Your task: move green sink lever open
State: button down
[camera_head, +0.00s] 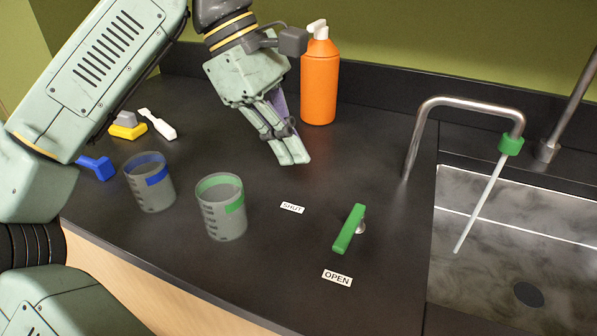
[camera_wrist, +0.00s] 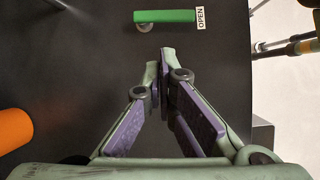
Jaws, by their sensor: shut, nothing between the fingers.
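The green lever (camera_head: 349,229) is mounted on the black counter beside the sink, on a small metal pivot. Its near end points toward the OPEN label (camera_head: 337,278); the SHUT label (camera_head: 292,208) lies to its left. My gripper (camera_head: 294,161) is shut and empty, above the counter behind and left of the lever. In the wrist view the lever (camera_wrist: 166,16) lies across the top, beyond my fingertips (camera_wrist: 160,58) and apart from them, with the OPEN label (camera_wrist: 201,17) just past its right end. The faucet (camera_head: 465,105) has a green collar, and a thin pale stream shows beneath it.
An orange pump bottle (camera_head: 319,82) stands close behind my gripper. A blue-banded beaker (camera_head: 150,182) and a green-banded beaker (camera_head: 220,207) stand at the left front. Small blue, yellow and white tools lie at the far left. The sink basin (camera_head: 500,260) is at the right.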

jog(key=a+y, duration=0.1)
jog(key=a, duration=0.1)
send_near(331, 242)
jog(key=f, duration=0.1)
jog(key=a+f, duration=0.1)
jog(key=w+a+f, duration=0.1)
jog(key=f, duration=0.1)
jog(key=d+p, duration=0.1)
jog(key=s+d+p, duration=0.1)
jog(key=d, duration=0.1)
jog(key=shift+r, duration=0.1)
jog(key=shift+s+d, duration=0.2)
jog(key=shift+d, duration=0.1)
